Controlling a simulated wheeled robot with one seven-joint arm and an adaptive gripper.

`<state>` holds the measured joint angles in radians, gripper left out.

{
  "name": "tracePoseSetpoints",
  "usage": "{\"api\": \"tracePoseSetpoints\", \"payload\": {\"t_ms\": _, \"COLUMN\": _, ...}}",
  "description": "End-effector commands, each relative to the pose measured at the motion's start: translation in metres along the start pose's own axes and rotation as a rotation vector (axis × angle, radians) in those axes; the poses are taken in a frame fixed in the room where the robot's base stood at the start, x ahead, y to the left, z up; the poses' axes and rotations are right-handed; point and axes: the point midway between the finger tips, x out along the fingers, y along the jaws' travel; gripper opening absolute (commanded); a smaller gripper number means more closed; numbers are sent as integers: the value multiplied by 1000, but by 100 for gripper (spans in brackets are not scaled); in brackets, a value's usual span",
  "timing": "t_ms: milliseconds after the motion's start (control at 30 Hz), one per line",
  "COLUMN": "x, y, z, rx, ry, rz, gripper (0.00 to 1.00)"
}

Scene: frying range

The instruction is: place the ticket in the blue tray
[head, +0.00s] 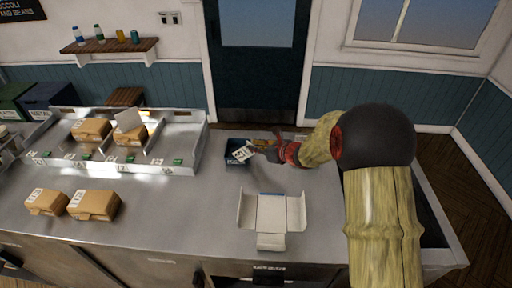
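The blue tray (231,146) is a small dark blue box on the steel counter, in the middle of the head view. A white ticket (243,154) with dark print is over the tray's right part and covers some of its inside. My gripper (257,147) reaches in from the right, and its fingertips meet the ticket's upper right edge. It appears shut on the ticket, though the fingers are small in this view. The ticket looks tilted. I cannot tell whether it touches the tray.
An open white carton (270,213) stands on the counter in front of the tray. A steel rack (185,147) with brown boxes is to the left. Two brown boxes (93,205) (46,202) sit at the front left. Bare counter (180,215) lies between these boxes and the carton.

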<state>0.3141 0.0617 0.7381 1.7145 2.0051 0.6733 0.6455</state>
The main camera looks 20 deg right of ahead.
Motion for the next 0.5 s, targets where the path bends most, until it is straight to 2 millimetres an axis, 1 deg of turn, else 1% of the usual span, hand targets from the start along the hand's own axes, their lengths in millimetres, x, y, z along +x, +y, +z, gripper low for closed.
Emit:
{"api": "tracePoseSetpoints", "payload": {"t_ms": 33, "x": 0, "y": 0, "z": 0, "rx": 0, "ry": 0, "rz": 0, "gripper": 19}}
{"api": "tracePoseSetpoints", "payload": {"t_ms": 100, "x": 0, "y": 0, "z": 0, "rx": 0, "ry": 0, "rz": 0, "gripper": 23}}
{"api": "tracePoseSetpoints", "payload": {"t_ms": 367, "x": 0, "y": 0, "z": 0, "rx": 0, "ry": 0, "rz": 0, "gripper": 23}}
{"api": "tracePoseSetpoints", "payload": {"t_ms": 500, "x": -2, "y": 0, "z": 4, "rx": 0, "ry": 0, "rz": 0, "gripper": 23}}
